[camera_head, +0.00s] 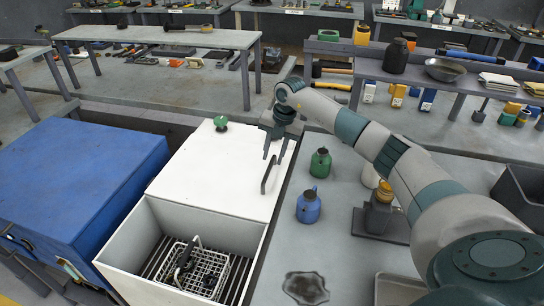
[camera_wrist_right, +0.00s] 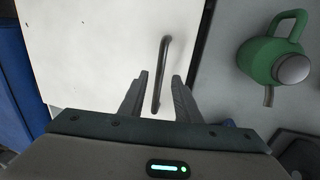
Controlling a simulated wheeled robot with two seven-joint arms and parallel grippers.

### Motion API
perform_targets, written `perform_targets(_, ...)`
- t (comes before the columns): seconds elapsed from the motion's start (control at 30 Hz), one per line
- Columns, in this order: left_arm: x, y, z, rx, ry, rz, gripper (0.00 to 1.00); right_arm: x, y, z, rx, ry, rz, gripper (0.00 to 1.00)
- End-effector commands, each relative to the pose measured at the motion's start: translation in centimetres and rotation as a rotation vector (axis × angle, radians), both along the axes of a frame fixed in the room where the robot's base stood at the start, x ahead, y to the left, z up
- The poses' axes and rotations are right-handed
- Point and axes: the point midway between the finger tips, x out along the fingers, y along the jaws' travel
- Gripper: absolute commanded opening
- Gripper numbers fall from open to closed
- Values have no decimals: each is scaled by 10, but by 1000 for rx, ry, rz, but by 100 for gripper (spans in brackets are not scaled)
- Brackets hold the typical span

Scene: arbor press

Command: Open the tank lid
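The white tank (camera_head: 109,267) stands left of centre in the head view. Its far part is covered by a flat white lid (camera_head: 205,172), which also fills much of the right wrist view (camera_wrist_right: 98,50). A dark bar handle (camera_head: 268,174) runs near the lid's right edge. My right gripper (camera_head: 275,158) points down over the lid by this handle. In the right wrist view my right gripper (camera_wrist_right: 160,76) is open, and the handle (camera_wrist_right: 160,75) shows between its fingers, with gaps on both sides. My left gripper is not in view.
A wire basket (camera_head: 203,270) sits in the tank's open front part. A blue cabinet (camera_head: 80,180) stands close on the left. Green (camera_head: 320,163) and blue (camera_head: 308,207) oil cans stand on the grey bench right of the tank. A green knob (camera_head: 220,123) stands at the lid's far edge.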

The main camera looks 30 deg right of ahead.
Motion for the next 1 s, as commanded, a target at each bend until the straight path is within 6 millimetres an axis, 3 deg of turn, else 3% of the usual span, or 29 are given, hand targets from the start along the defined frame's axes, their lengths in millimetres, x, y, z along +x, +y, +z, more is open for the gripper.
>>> perform_targets(0.23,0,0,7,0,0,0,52,3,3,-21,0,1,0,30)
perform_targets(0.6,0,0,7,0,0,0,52,4,3,-25,0,0,1,30)
perform_targets(0.73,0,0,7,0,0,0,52,4,3,-25,0,0,1,0)
perform_targets(1.0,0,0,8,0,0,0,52,4,3,-23,0,0,1,0)
